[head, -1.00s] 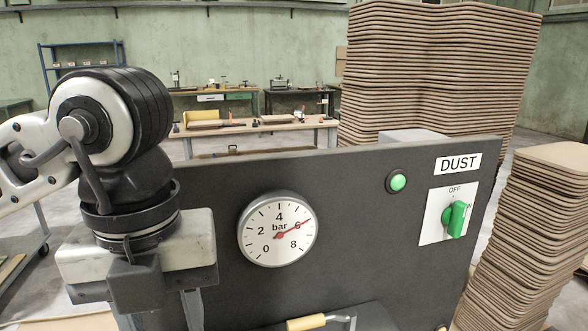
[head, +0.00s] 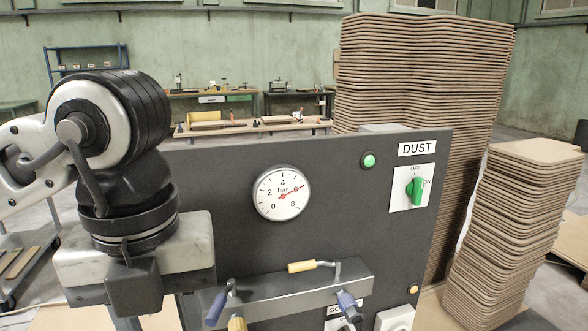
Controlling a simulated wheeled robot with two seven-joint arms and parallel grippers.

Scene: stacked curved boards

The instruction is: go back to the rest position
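My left arm comes in from the left in the head view, with its wrist and white gripper body in front of the dark control panel (head: 340,215). The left gripper's fingers are cut off or hidden below its body, so I cannot tell whether they are open or shut. My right gripper is not in view. The panel carries a pressure gauge (head: 282,193) with its red needle near 6 bar. It also has a lit green lamp (head: 369,160) and a green DUST switch (head: 415,189) that points toward ON.
A grey ledge (head: 285,292) with several handled tools, one with a yellow handle (head: 301,267), juts from the panel's lower part. A tall stack of curved boards (head: 425,85) stands behind the panel. A shorter stack (head: 515,225) stands at right. Workbenches are at the back.

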